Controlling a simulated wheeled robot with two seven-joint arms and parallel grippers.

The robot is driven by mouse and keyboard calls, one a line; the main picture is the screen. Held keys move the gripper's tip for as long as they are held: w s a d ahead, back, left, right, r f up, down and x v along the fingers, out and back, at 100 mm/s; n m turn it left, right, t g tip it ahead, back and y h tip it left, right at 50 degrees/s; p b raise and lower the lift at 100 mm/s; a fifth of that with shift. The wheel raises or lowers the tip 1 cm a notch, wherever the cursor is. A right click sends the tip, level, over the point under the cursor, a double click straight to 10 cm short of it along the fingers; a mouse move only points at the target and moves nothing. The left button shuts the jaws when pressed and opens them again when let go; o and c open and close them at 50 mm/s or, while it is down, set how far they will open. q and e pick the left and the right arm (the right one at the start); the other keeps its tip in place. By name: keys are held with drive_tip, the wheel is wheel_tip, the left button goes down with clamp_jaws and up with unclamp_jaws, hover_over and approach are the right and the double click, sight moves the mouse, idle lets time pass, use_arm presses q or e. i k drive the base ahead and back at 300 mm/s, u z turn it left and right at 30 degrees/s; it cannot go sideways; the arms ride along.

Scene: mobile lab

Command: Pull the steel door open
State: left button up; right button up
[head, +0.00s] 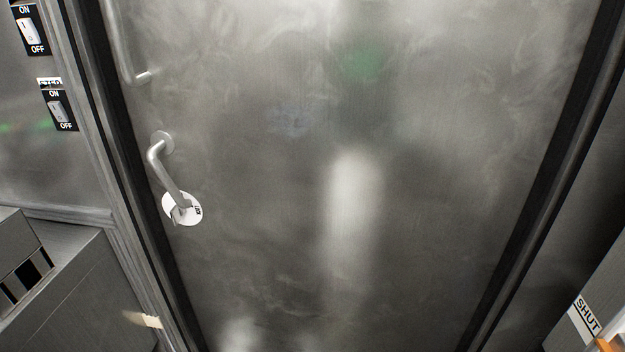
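The steel door (400,180) fills most of the head view. It is brushed grey metal with blurred reflections and sits in a frame with dark edges. It looks shut, with no visible gap at its sides. A short bent metal handle (168,172) is on its left side, and a white round tag (180,209) with small dark print is at the handle's lower end. A longer metal bar (119,45) is above it, cut off by the top edge. Neither of my grippers shows, and nothing touches the handle.
Two ON/OFF switches (29,31) (60,108) are on the wall left of the door. A grey box-like unit (75,290) stands at lower left. A SHUT label (586,317) is on a grey surface at lower right, beside a small orange part (608,344). The space before the door looks clear.

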sight(357, 174)
drive_tip(key=k, duration=0.5)
drive_tip(key=u, duration=1.35)
drive_tip(key=i, duration=1.1)
drive_tip(key=z, duration=0.95)
